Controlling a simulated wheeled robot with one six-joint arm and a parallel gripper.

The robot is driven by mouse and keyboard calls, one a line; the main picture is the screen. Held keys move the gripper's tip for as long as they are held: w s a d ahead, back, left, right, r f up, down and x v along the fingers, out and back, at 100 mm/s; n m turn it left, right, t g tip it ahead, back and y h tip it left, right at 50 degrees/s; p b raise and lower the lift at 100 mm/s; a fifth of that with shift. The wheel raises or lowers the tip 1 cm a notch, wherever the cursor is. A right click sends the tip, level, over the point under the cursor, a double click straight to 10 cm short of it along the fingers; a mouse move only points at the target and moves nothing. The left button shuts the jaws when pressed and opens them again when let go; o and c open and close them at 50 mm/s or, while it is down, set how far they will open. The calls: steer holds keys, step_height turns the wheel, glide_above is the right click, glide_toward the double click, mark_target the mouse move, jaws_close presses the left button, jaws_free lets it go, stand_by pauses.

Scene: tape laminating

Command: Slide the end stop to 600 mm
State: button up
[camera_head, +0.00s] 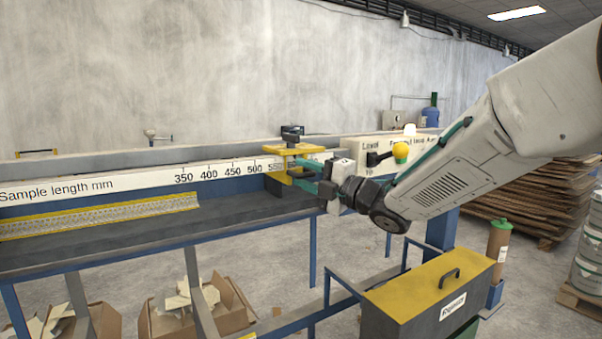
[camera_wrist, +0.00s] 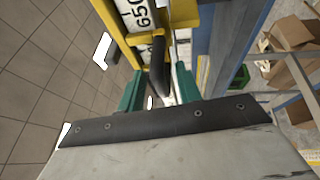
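The yellow end stop (camera_head: 288,150) with a black knob on top sits on the rail of the long bench. It covers the white sample length scale (camera_head: 130,180) just past a partly hidden 550; the exact reading is hidden. My gripper (camera_head: 312,178) is at the front right of the stop, its green fingers beside the yellow bracket. In the wrist view the stop's dark handle (camera_wrist: 158,68) lies between the green fingers, which stand apart with gaps at its sides. Beyond it show the stop's yellow frame (camera_wrist: 113,20) and a scale mark reading 650.
A perforated yellow-edged strip (camera_head: 100,216) lies on the bench at left. A yellow-knobbed lever (camera_head: 400,151) stands right of the stop. A yellow-topped box (camera_head: 425,285) is at the front right. Cardboard boxes (camera_head: 195,310) stand below the bench.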

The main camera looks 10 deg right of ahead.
steer(key=v, duration=0.6)
